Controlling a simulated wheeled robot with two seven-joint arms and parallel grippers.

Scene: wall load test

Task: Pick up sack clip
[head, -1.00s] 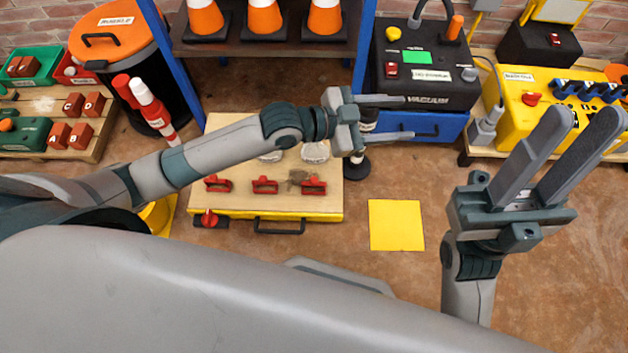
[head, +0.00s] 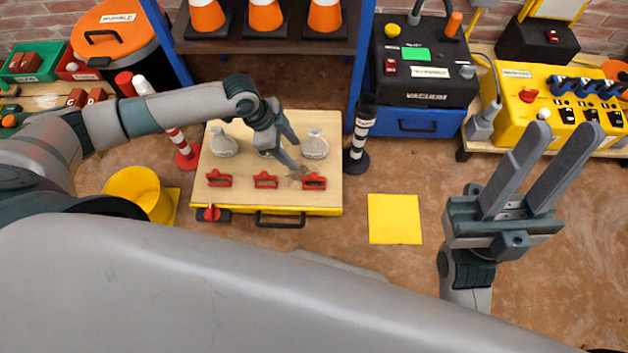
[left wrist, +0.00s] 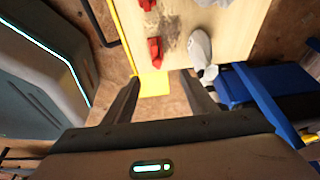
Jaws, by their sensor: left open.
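Three red clips, taken to be sack clips, lie in a row on the pale board (head: 240,198): left clip (head: 219,180), middle clip (head: 265,180) and right clip (head: 314,182). Small grey sacks stand behind them, including a left sack (head: 223,142) and a right sack (head: 315,145); another is partly hidden by my left gripper (head: 296,155). This gripper is open and empty above the board, between the middle and right clips. In the left wrist view, a red clip (left wrist: 155,51) lies beyond the open fingers. My right gripper (head: 562,145) is open and empty at the right.
A black handle (head: 280,220) and a red knob (head: 211,213) are at the board's front. A striped black-and-white post (head: 360,140) stands close to its right, a red-and-white one (head: 183,150) to its left. A yellow square (head: 395,218) lies on open floor.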

